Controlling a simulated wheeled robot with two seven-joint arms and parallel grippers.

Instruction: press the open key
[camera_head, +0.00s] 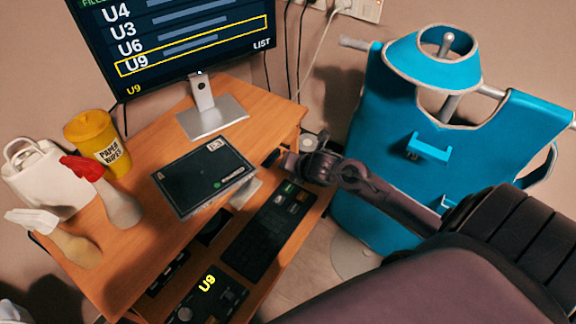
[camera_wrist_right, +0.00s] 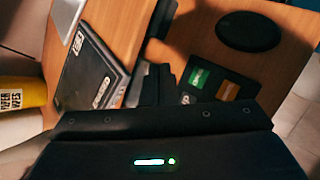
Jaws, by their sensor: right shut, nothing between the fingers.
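A dark key panel (camera_head: 262,228) lies on the lower shelf of the desk. Near its far end are a green key (camera_head: 289,188), an orange key and a pale key. The green key (camera_wrist_right: 199,77) and the orange key (camera_wrist_right: 228,91) also show in the right wrist view; their lettering is too small to read. My right gripper (camera_head: 280,159) is shut and empty, above the desk's right edge, beyond the panel's far end and apart from the keys. My left gripper is in neither view.
A monitor (camera_head: 180,40) lists U4, U3, U6 and U9, with U9 framed in yellow. A dark flat case (camera_head: 204,175) stands on the desk (camera_head: 150,235) left of the panel. A yellow wipes tub (camera_head: 95,140) is at left. A blue apron (camera_head: 400,135) hangs at right.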

